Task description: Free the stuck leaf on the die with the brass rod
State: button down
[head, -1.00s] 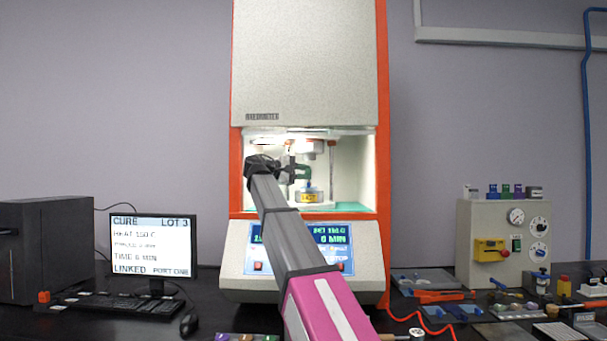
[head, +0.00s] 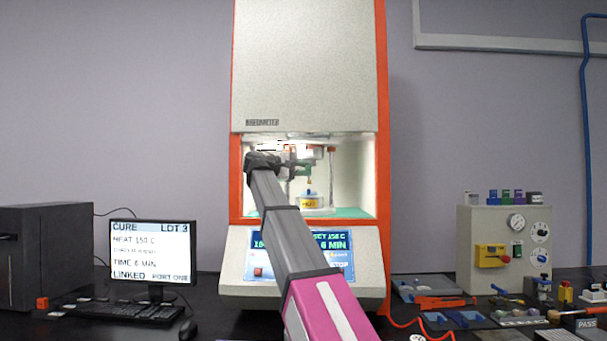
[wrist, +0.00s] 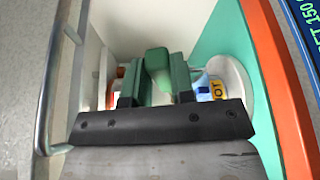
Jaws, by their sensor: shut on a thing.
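My gripper (head: 303,168) is inside the lit chamber of the rheometer, shut on a green-handled tool. The green handle (wrist: 157,62) shows between the jaws in the wrist view. A small brass-coloured tip (head: 309,181), apparently the brass rod's end, points down below the green part. It is just above the die (head: 309,203), which has a yellow HOT label. A small blue piece (head: 308,192) stands on top of the die. I cannot tell whether it is the leaf. In the wrist view the HOT label (wrist: 216,90) is right of the jaws, partly hidden by them.
The orange chamber frame (head: 383,170) and thin posts (head: 332,165) stand close around my gripper. The upper platen (head: 306,149) is overhead. A monitor (head: 150,250) is at left. A gauge box (head: 505,240) and several tools and trays are on the bench at right.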

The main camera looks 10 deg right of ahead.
jog(key=s+a, duration=0.2)
jog(key=s, duration=0.8)
jog(key=s+a, duration=0.2)
jog(key=s, duration=0.7)
jog(key=shift+s, duration=0.35)
jog(key=shift+s+r, duration=0.1)
dwell(0.4)
